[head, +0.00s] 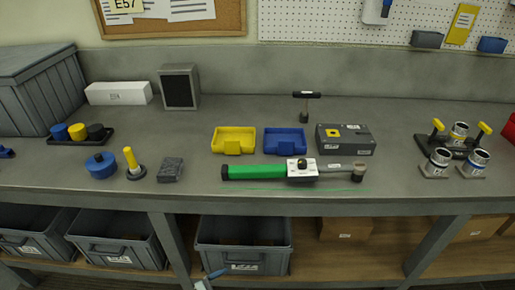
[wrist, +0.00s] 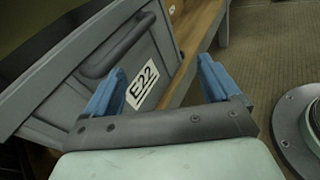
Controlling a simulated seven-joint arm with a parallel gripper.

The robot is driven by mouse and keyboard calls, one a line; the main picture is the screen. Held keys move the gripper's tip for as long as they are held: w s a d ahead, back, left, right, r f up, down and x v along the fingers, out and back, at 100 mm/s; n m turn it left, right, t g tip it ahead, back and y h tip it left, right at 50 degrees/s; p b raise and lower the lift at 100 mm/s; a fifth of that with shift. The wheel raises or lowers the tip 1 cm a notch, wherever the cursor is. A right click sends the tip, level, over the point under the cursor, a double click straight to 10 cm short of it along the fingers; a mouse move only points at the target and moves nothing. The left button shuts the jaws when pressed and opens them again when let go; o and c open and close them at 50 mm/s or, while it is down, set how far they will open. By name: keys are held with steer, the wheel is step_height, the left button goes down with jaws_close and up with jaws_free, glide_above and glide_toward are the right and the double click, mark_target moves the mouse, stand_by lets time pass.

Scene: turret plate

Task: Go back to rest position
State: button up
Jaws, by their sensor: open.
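My gripper (wrist: 160,82) is open and empty in the wrist view, its two blue fingers spread apart. Behind the fingers is the front of a grey bin with an E22 label (wrist: 142,86) and a dark handle. In the head view a small part of my gripper (head: 216,274) shows at the bottom edge, in front of the middle grey bin (head: 262,255) and below the bench top. The rest of my arm is out of the head view.
The grey bench (head: 300,107) carries a green-handled tool (head: 255,171), a yellow tray (head: 233,140), a blue tray (head: 284,141), a dark grey box (head: 345,139) and metal cylinders at the right. Bins and cardboard boxes stand on the wooden shelf (head: 385,259) below.

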steer(key=s+d+f+m+g, duration=0.25)
steer(key=d+g, duration=0.25)
steer(key=d, duration=0.6)
steer(key=s+d+f+m+g, duration=0.2)
steer(key=d+f+m+g, duration=0.15)
steer(key=d, duration=0.75)
steer(key=s+d+f+m+g+y, duration=0.3)
steer(key=s+m+y, duration=0.3)
steer(key=m, duration=0.2)
steer(key=s+d+f+m+g+y, duration=0.3)
steer(key=s+d+m+g+y, duration=0.1)
steer(key=s+m+y, duration=0.3)
steer(key=shift+s+d+m, duration=0.3)
steer(key=shift+d+m, duration=0.05)
steer(key=shift+m, duration=0.55)
